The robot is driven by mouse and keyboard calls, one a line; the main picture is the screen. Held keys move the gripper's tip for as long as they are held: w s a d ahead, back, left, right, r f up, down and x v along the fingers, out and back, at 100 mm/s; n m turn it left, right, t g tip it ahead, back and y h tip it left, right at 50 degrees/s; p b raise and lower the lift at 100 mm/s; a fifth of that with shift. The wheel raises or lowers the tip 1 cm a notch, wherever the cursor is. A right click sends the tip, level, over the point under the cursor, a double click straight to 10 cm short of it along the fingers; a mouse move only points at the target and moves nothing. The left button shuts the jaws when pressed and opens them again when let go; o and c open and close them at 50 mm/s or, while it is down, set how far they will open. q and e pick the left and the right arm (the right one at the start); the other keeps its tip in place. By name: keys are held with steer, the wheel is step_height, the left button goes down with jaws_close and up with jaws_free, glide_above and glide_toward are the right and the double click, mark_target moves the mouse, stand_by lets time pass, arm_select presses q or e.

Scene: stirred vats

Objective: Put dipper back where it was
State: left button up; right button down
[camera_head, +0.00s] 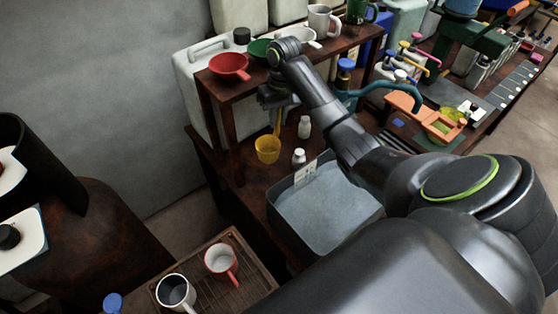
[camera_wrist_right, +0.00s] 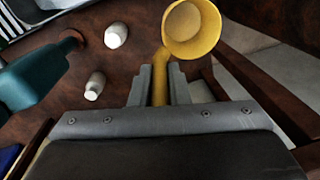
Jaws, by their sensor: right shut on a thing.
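The yellow dipper (camera_head: 267,150) has a round cup and a thin upright handle. My right gripper (camera_head: 277,106) is shut on the handle, with the cup hanging below, under the raised shelf's level and over the dark wooden table. In the right wrist view the handle of the dipper (camera_wrist_right: 190,27) runs between the two fingers of my right gripper (camera_wrist_right: 160,84). I cannot tell whether the cup touches the table. My left gripper is not in view.
Two small white bottles (camera_head: 304,127) (camera_head: 299,158) stand close to the dipper. A grey basin (camera_head: 328,208) is in front. A rack (camera_head: 241,244) holding two mugs is at lower left.

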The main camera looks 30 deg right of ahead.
steer(key=f+b, duration=0.1)
steer(key=f, duration=0.1)
steer(key=f+b, duration=0.3)
steer(key=f, duration=0.1)
steer(key=shift+s+b, duration=0.25)
steer(key=shift+b, duration=0.15)
step_height(320, 180, down, 12)
steer(key=shift+p, duration=0.35)
steer(key=c, duration=1.4)
jaws_free()
steer(key=shift+f, duration=0.1)
steer(key=r, duration=0.7)
steer(key=shift+d+r, duration=0.35)
steer(key=shift+r, duration=0.05)
